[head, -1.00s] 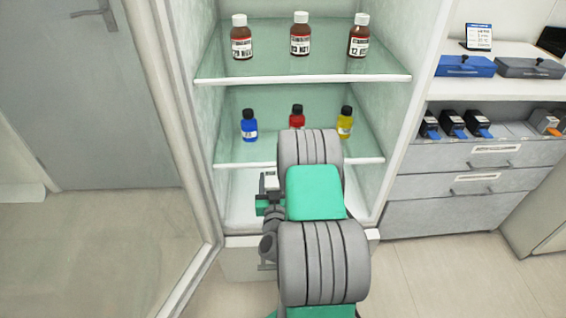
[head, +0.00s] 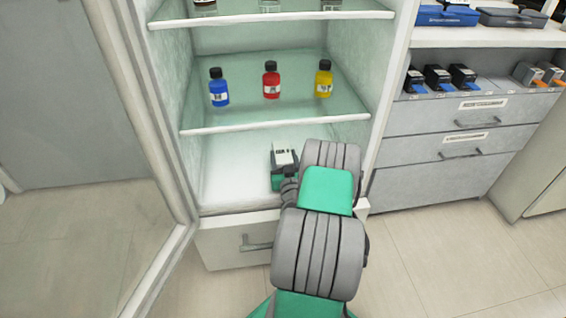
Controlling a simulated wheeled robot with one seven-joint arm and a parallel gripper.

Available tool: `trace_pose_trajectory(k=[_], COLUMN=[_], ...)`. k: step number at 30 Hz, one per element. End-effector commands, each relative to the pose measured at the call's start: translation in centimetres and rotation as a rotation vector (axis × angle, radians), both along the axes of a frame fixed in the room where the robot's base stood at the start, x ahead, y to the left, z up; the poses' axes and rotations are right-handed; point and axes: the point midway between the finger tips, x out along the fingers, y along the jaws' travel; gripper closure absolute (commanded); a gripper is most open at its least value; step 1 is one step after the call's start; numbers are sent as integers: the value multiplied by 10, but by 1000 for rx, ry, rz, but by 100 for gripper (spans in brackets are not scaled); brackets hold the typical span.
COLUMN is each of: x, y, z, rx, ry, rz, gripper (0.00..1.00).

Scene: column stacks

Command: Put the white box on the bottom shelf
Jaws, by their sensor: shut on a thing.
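My gripper (head: 284,160) is at the end of my arm, inside the open cabinet and low over its bottom shelf (head: 235,180). It is seen from behind and above, with a small white and dark patch at its end. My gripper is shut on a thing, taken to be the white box. The fingertips and the box's outline cannot be made out against the white shelf. I cannot tell whether the box touches the shelf. The bare left part of the bottom shelf is in view, and my arm hides its right part.
The middle shelf (head: 270,123) above holds a blue bottle (head: 219,90), a red bottle (head: 271,83) and a yellow bottle (head: 324,82). A top shelf (head: 265,20) is higher. The open glass door (head: 150,230) is at left, drawers (head: 440,165) at right.

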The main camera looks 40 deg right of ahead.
Motion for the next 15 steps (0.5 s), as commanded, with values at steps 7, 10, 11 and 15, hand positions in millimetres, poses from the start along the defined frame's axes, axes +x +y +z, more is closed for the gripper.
trace_pose_trajectory(k=[7,10,11,15], x=[0,0,0,0], y=[-1,0,0,0], z=[1,-2,-1,-1], rx=[-3,-2,-2,-1], ry=[-2,0,0,0], rz=[0,0,0,0], gripper=[100,45,42,31])
